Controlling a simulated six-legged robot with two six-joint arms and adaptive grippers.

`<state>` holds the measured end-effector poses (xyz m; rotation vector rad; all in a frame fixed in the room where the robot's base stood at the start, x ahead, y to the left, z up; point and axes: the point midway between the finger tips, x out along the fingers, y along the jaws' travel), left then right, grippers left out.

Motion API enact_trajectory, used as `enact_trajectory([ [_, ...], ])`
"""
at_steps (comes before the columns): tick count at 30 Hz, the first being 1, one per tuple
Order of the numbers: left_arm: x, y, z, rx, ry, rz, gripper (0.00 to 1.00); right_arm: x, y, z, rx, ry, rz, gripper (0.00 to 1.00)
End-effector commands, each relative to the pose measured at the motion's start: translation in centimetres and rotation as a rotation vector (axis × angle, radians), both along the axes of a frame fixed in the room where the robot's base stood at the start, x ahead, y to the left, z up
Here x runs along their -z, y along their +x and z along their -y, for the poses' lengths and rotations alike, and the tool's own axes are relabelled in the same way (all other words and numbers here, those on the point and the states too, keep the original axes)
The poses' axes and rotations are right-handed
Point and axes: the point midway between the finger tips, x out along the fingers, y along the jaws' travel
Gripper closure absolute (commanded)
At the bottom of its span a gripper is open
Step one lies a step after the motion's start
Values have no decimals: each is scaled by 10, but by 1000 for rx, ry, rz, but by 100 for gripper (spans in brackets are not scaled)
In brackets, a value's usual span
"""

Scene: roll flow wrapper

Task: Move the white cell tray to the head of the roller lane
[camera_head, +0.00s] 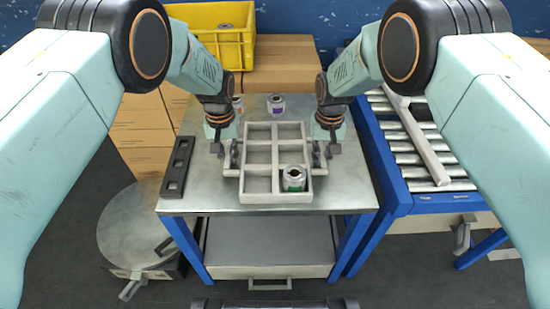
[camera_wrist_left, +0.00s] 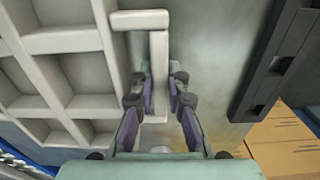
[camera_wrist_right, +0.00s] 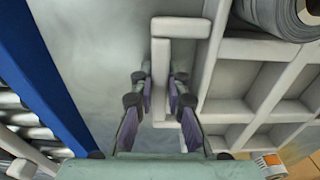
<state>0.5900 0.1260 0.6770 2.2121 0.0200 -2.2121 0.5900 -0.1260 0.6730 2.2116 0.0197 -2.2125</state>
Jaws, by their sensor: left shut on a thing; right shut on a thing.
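The white cell tray (camera_head: 275,197) lies over the steel-topped table, with two columns of cells and a handle on each side. Whether it touches the table top cannot be told. A roll with a green label (camera_head: 294,178) stands in its front right cell. My left gripper (camera_head: 227,165) is shut on the tray's left handle, seen in the left wrist view (camera_wrist_left: 158,80). My right gripper (camera_head: 323,163) is shut on the right handle, seen in the right wrist view (camera_wrist_right: 161,80). The roller lane (camera_head: 430,150) stands to the right of the table, with a blue frame.
A dark slotted bar (camera_head: 178,167) lies at the table's left edge. A pale bar (camera_head: 425,145) lies along the rollers. A yellow crate (camera_head: 215,32) and cardboard boxes (camera_head: 290,65) are behind the table.

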Motion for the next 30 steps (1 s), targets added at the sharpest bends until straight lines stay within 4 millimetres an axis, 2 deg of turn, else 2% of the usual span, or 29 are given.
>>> enact_trajectory([
  [20, -2, 1, 0, 0, 0, 1, 100, -3, 1, 0, 0, 0, 2, 100],
  [30, -20, 0, 0, 0, 0, 1, 100, -20, 1, 0, 0, 0, 2, 100],
])
